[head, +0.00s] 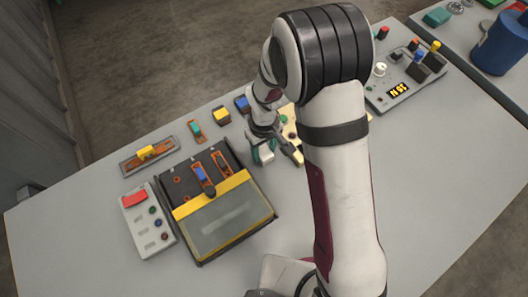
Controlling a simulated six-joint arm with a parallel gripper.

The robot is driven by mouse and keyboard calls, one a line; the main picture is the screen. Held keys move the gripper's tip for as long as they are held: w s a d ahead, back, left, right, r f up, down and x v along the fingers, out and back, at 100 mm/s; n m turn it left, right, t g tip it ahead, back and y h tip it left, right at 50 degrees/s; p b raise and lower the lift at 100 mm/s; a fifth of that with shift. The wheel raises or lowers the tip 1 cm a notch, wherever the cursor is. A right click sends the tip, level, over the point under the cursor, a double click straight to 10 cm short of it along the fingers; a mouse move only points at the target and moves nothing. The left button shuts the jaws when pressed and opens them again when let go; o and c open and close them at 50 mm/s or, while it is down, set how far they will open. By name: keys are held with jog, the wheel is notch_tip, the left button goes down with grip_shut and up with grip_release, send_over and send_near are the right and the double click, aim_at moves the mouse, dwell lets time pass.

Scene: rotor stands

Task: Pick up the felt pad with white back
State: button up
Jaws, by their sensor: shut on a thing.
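My gripper (276,152) points down over the table, just right of the black tray-like fixture. A small teal and white piece (262,155) shows at its left finger; it looks like the felt pad with white back, and my gripper is shut on it. The fingers hide part of the piece. I cannot tell whether it touches the table.
A black fixture (262,217) with a yellow-striped cover stands left of my gripper. A grey button box (139,237) is beside it. Small coloured blocks stand behind, including a yellow one (221,115). A control panel (399,90) is at the back right. The front left table is clear.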

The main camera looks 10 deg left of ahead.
aim_at(264, 151)
grip_shut()
jog(key=shift+r, duration=0.5)
notch_tip(264, 151, up, 3)
jog(key=shift+f, duration=0.1)
jog(key=d+r, duration=0.7)
jog(key=d, duration=0.4)
jog(key=shift+s+d, duration=0.2)
jog(key=shift+d, duration=0.15)
